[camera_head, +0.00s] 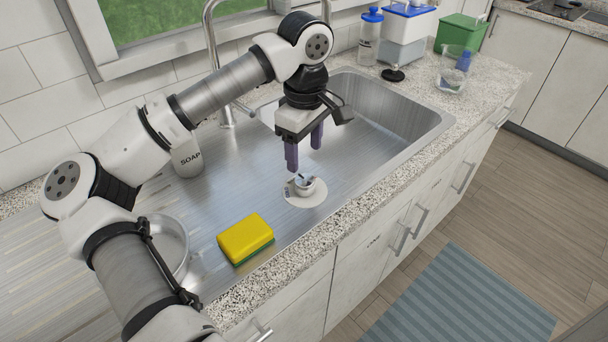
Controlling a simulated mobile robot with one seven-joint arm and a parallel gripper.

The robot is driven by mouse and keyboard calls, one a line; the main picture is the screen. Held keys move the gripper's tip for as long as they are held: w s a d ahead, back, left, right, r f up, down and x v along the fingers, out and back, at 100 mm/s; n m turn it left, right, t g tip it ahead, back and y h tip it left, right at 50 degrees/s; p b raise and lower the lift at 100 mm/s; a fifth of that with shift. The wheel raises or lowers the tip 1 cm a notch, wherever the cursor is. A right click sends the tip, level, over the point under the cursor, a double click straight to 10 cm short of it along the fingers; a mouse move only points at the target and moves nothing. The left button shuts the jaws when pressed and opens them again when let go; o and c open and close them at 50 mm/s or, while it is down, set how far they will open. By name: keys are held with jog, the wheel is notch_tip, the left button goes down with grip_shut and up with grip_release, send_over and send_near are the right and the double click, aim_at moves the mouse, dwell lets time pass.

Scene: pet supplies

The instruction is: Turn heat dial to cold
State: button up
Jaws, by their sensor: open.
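The heat dial appears to be the small white round knob (305,185) on a flat pale disc (306,201) on the metal sink surface. A dark mark shows on top of the knob, but its lettering is too small to read, so its setting cannot be told. My gripper (304,158) points down with its two purple fingers apart and empty. It is above and slightly behind the knob, not visibly touching it.
A yellow and green sponge (245,238) lies left of the disc. The sink basin (400,110) is to the right, with a tall faucet (213,60) behind. Bottles and bins stand at the back right.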

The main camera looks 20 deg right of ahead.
aim_at(304, 179)
notch_tip(304, 179, down, 9)
jog(key=shift+r+p, duration=0.2)
jog(key=shift+p, duration=0.6)
jog(key=c, duration=1)
jog(key=shift+o, duration=0.2)
